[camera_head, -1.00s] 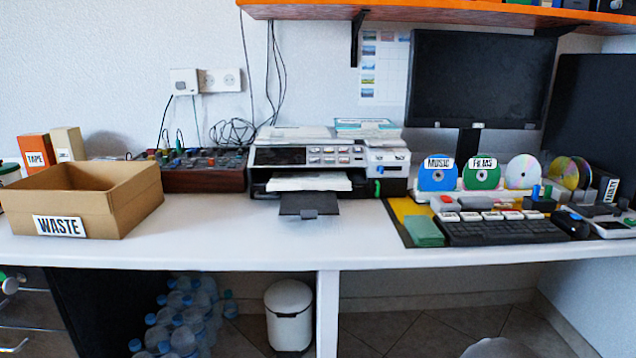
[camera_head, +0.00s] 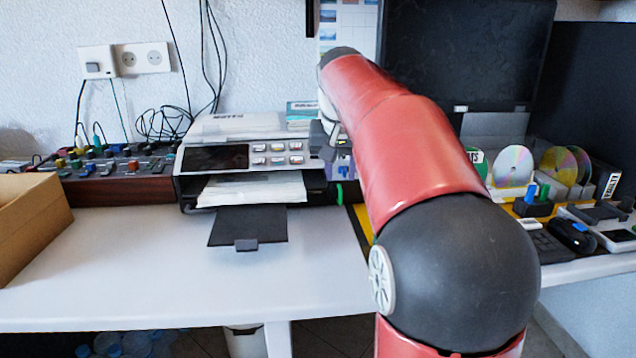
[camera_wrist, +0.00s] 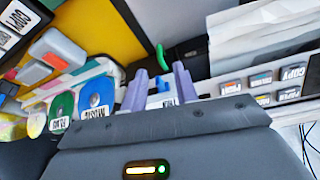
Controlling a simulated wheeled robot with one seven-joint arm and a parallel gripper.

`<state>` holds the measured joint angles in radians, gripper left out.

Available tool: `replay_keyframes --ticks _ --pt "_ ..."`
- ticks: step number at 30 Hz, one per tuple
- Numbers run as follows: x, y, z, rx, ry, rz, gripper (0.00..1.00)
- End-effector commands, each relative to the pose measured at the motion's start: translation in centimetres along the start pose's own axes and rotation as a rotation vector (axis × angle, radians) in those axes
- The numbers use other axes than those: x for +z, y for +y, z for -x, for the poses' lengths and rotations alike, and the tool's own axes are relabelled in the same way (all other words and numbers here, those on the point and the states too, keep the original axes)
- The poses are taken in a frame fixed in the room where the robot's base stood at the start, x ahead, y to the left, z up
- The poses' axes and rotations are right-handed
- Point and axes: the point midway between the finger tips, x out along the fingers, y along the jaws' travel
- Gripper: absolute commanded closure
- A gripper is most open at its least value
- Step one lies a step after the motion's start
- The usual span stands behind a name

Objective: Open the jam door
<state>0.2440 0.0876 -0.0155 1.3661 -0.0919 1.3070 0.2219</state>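The printer (camera_head: 220,158) stands on the desk, its paper tray out at the front. I cannot read which part is labelled as the jam door. The green piece also shows in the wrist view (camera_wrist: 160,56), just beyond the fingertips. My gripper (camera_wrist: 160,70) is open, with two pale purple fingers apart. A small blue part and a partly hidden label show between them. In the head view my gripper (camera_head: 342,168) is at the printer's right front, partly hidden by my arm.
Discs (camera_head: 513,166) and small desk items stand at the right, partly behind my red arm. A cardboard box (camera_head: 30,225) is at the left edge, near a control box with knobs (camera_head: 110,175). The desk front (camera_head: 150,270) is clear.

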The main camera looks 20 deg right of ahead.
Motion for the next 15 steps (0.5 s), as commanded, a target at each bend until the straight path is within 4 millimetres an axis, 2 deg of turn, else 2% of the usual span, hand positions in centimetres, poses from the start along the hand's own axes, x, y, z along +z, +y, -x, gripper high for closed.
replay_keyframes --ticks 12,15 --pt "0.0 0.0 -6.0 0.000 -0.002 -0.001 0.70" --pt "0.0 0.0 -7.0 0.000 -0.001 0.000 0.70"
